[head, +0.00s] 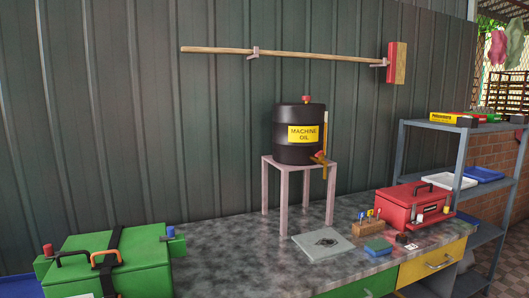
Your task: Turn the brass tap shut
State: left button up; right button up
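A black drum (299,136) with a yellow "MACHINE OIL" label stands on a small pale stand (299,165) on the workbench. A small tap (319,154), reddish and brass-coloured, sits low on the drum's right front. A thin tan upright piece (325,135) runs beside the drum, past the tap, and ends just below it; I cannot tell whether it is a tube or oil. The tap is too small to tell whether it is open or shut. Neither of my grippers is in view.
A small wooden block with tools (368,229), a blue-green sponge-like block (378,247) and a red toolbox (412,204) stand to the right. A green box (105,262) is at left.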

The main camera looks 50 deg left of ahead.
aim_at(321, 153)
jog(key=u, duration=1.3)
